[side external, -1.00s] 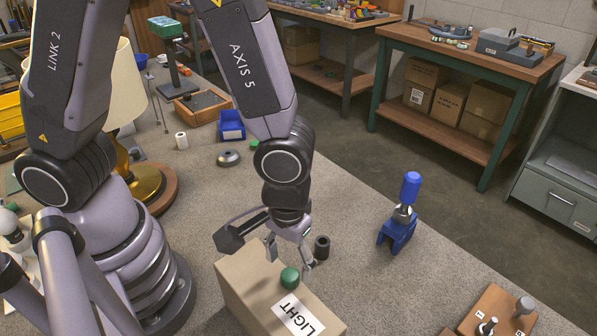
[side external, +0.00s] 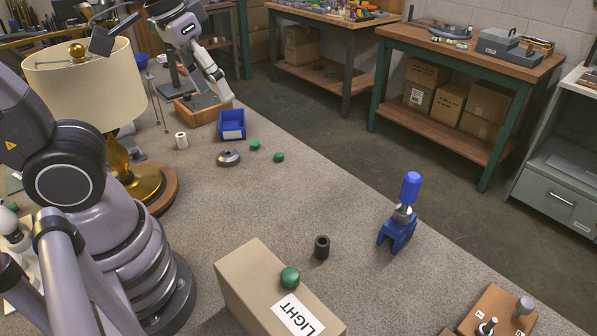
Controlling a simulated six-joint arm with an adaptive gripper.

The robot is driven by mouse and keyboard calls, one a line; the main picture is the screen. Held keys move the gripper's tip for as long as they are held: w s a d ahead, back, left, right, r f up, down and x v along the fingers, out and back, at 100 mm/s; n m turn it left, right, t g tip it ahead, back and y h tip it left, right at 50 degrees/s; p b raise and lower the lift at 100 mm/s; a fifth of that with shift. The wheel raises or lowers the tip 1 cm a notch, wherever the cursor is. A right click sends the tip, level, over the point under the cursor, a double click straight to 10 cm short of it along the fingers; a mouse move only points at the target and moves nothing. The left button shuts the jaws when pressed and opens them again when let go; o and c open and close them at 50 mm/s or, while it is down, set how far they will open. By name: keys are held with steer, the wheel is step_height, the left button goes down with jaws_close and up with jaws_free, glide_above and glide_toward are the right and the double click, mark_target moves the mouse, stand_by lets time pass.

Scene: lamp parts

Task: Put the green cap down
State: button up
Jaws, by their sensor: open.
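A green domed cap (side external: 290,278) rests on top of the cardboard box (side external: 243,284), beside its white LIGHT label. Nothing touches the cap from above. Two smaller green pieces, one left (side external: 255,144) and one right (side external: 279,157), lie on the bench farther back. My gripper (side external: 215,84) is at the upper left, far from the cap, raised near the lamp and in front of the wooden tray. It is open, and no object shows in it. The exact gap between its fingers is hard to see.
A lamp with a cream shade (side external: 85,85) stands at left. A blue bin (side external: 232,125), a grey disc (side external: 228,158), a black cylinder (side external: 322,247) and a blue stand with a blue-handled tool (side external: 397,233) are on the bench. The middle of the bench is clear.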

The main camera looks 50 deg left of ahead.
steer(key=s+a+r+m+t+y, duration=0.1)
steer(key=s+a+r+t, duration=0.1)
steer(key=s+a, duration=0.2)
steer(key=shift+s+a+r, duration=0.2)
steer(key=shift+s+a, duration=0.1)
steer(key=shift+a, duration=0.4)
stand_by(0.6)
